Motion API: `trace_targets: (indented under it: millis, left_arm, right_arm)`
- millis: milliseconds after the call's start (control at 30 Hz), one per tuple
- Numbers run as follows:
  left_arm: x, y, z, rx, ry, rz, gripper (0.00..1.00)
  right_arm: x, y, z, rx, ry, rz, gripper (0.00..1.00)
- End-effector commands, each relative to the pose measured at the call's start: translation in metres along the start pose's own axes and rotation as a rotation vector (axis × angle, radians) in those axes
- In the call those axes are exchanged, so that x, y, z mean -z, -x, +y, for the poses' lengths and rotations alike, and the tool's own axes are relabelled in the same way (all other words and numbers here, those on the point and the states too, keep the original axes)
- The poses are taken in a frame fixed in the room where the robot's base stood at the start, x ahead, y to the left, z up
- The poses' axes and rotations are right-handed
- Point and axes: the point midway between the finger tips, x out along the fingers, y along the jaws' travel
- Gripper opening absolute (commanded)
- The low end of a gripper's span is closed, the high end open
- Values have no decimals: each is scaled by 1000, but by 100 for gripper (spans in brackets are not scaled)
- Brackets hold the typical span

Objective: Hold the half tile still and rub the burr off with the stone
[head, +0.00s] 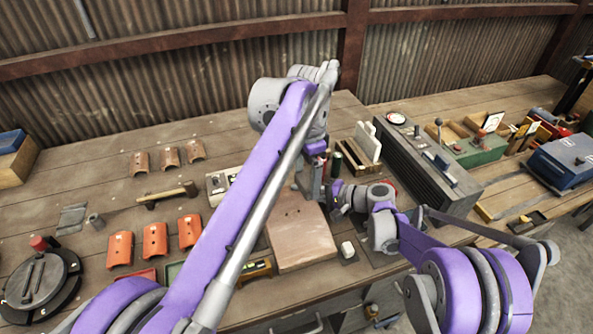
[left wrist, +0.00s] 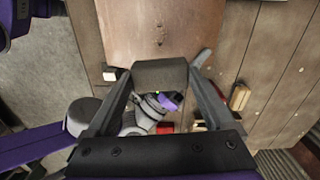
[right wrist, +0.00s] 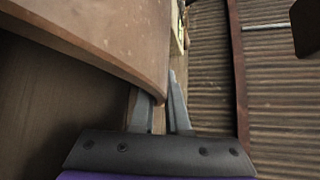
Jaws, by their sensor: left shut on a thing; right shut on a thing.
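The half tile (head: 303,240) is a broad pinkish-brown slab on the near middle of the bench. Two small dark marks show on its face in the left wrist view (left wrist: 157,30). My left gripper (head: 308,187) is over the tile's far part, shut on a dark grey block, the stone (left wrist: 160,74). In the left wrist view the stone overlaps the tile's edge; I cannot tell whether they touch. My right gripper (head: 337,203) is at the tile's far right side, shut on its edge, which shows large in the right wrist view (right wrist: 115,38). I cannot make out the burr.
A small white block (head: 347,250) stands right of the tile. A long dark machine (head: 425,160) stands to the right. My left arm hides part of the bench.

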Motion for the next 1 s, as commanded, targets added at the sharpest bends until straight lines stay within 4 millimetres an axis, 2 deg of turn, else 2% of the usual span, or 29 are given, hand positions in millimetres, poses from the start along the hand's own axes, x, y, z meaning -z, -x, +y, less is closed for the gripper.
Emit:
trace_targets:
  millis: [767, 800, 833, 867, 1000]
  left_arm:
    - [-1, -66, 0, 0, 0, 0, 43]
    - [0, -73, 0, 0, 0, 0, 43]
    - [-1, -78, 0, 0, 0, 0, 43]
    - [-6, -76, -1, 1, 1, 0, 35]
    - [-18, -76, -2, 0, 2, 0, 35]
  right_arm:
    - [0, 0, 0, 1, -1, -1, 0]
    - [0, 0, 0, 1, -1, -1, 0]
    - [0, 0, 0, 1, -1, -1, 0]
    - [0, 0, 0, 1, -1, -1, 0]
    - [0, 0, 0, 1, -1, -1, 0]
